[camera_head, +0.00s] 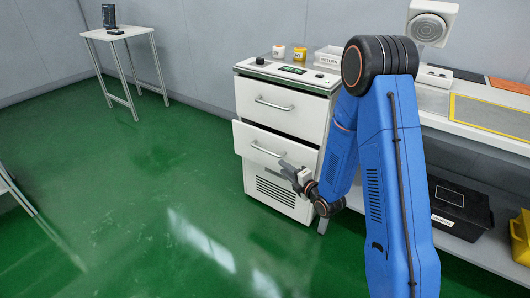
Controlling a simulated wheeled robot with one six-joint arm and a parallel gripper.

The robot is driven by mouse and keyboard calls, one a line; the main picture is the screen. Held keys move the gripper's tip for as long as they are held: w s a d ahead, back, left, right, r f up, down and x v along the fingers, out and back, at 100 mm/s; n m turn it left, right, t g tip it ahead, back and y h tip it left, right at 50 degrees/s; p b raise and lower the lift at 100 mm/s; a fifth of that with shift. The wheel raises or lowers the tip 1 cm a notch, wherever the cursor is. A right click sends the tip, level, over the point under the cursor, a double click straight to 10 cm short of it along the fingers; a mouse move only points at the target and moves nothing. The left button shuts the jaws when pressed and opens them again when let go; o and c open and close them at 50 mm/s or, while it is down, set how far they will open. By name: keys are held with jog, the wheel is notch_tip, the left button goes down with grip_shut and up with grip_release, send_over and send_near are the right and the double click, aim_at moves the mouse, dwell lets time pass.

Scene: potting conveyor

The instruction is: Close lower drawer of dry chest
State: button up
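The dry chest (317,108) is a white cabinet against the back wall, with two drawers that have metal bar handles. Its upper drawer (287,116) looks flush with the front. The lower drawer (246,136) stands out part way from the cabinet, and its handle (266,150) faces me. My gripper (287,168) is in front of the lower drawer's right half, just right of and below the handle. It is small in view, so I cannot tell whether it touches the drawer front or how far its fingers are apart. My blue arm hides part of the chest's right side.
Small yellow and white jars (299,54) and a clear box (328,57) stand on the chest. A workbench (488,117) runs to the right, with a black bin (459,207) on its lower shelf. A small table (118,33) stands far left. The green floor between is clear.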

aim_at(265, 151)
jog(key=shift+t+y, duration=0.7)
jog(key=shift+t, duration=0.2)
jog(key=x, duration=1.4)
jog(key=shift+s+a, duration=0.1)
jog(key=shift+a, duration=0.3)
jog(key=shift+c, duration=0.5)
grip_shut()
